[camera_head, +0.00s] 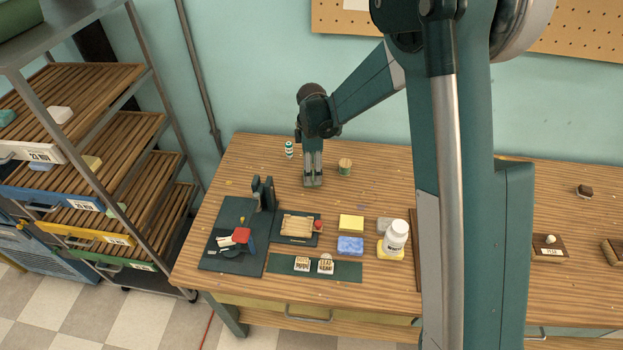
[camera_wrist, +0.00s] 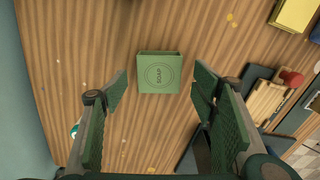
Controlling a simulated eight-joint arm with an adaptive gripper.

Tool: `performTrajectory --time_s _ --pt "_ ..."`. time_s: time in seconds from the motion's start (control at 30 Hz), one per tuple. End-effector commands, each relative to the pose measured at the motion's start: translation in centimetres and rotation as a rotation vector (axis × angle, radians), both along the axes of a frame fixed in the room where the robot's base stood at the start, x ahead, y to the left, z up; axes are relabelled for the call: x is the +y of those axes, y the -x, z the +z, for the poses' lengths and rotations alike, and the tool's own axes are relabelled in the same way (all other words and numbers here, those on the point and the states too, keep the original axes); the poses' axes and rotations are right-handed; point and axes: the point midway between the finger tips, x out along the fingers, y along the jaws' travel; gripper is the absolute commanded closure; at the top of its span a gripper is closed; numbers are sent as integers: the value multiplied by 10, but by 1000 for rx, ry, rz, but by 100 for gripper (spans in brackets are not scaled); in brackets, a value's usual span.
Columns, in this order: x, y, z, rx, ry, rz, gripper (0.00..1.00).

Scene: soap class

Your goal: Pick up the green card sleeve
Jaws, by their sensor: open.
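In the head view the sleeve (camera_head: 313,183) shows small and partly hidden just under my fingertips. My gripper (camera_wrist: 160,88) is open and empty, with one finger to the left of the sleeve and one to the right, a gap showing on each side. In the head view my gripper (camera_head: 312,172) points down over the back of the table.
A green spool (camera_head: 345,167) stands close to the right of the gripper, and a small bottle (camera_head: 289,149) behind left. In front are a dark mat with a stand (camera_head: 264,193), a wooden mould (camera_head: 297,225), yellow block (camera_head: 351,222), blue block (camera_head: 350,245) and white jar (camera_head: 396,237).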

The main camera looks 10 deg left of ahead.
Motion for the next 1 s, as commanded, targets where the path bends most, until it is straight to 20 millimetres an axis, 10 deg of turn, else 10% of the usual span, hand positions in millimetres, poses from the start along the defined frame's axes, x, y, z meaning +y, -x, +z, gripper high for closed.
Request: performTrajectory --time_s 0.33,1.0 --pt "0 -1 -34 0 0 0 42" --pt "0 -1 -35 0 0 0 51"
